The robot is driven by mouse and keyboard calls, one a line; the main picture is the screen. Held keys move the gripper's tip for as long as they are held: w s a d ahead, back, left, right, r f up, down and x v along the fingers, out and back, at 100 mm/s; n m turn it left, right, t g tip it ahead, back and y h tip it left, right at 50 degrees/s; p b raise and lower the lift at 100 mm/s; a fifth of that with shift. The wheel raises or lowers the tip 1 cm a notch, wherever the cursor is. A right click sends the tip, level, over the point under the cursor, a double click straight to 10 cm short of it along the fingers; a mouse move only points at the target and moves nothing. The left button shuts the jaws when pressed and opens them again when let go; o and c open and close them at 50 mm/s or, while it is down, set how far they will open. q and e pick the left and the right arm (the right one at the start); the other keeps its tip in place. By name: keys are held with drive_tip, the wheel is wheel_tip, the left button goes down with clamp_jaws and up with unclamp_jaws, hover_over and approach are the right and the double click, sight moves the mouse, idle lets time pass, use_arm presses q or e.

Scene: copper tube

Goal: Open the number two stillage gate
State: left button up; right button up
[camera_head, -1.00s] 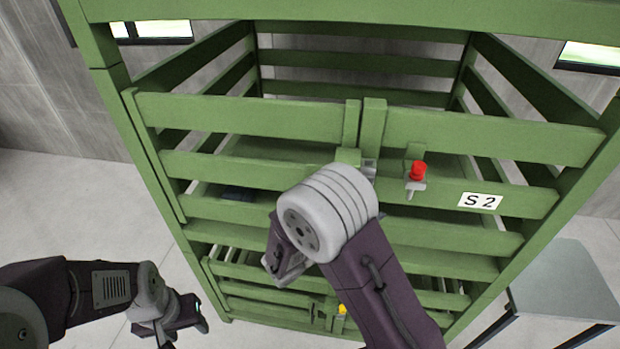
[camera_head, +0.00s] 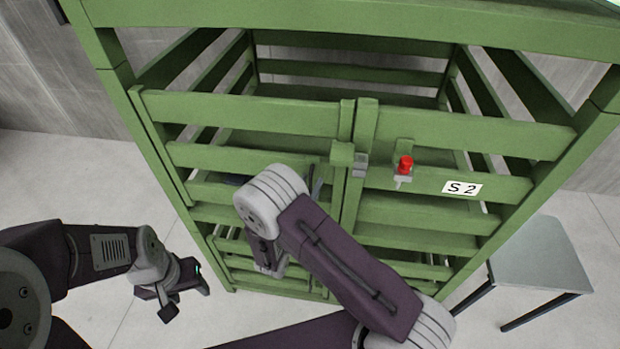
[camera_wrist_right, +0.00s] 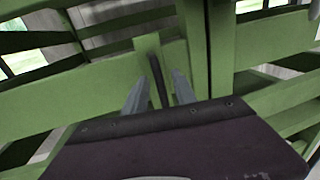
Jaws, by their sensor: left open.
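The green slatted stillage gate (camera_head: 240,116) fills the upper middle of the head view, marked by the S 2 label (camera_head: 462,188). Its two leaves appear to meet at the centre posts. A green block with a metal latch piece (camera_head: 360,165) sits at that seam, and a red knob (camera_head: 405,163) is on the right leaf. In the right wrist view a dark upright handle bar (camera_wrist_right: 154,70) shows between the spread fingers of my right gripper (camera_wrist_right: 158,92), with gaps on both sides. Contact cannot be told. My left gripper (camera_head: 185,298) is open and empty, left of the stillage.
A lower green slatted gate (camera_head: 262,283) is below, partly hidden by my right arm. A grey table (camera_head: 540,255) stands right of the stillage. Clear floor (camera_head: 75,180) lies to the left.

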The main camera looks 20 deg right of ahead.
drive_tip(key=shift+w+d, duration=0.1)
drive_tip(key=shift+d, duration=0.1)
clamp_jaws()
idle(1.3)
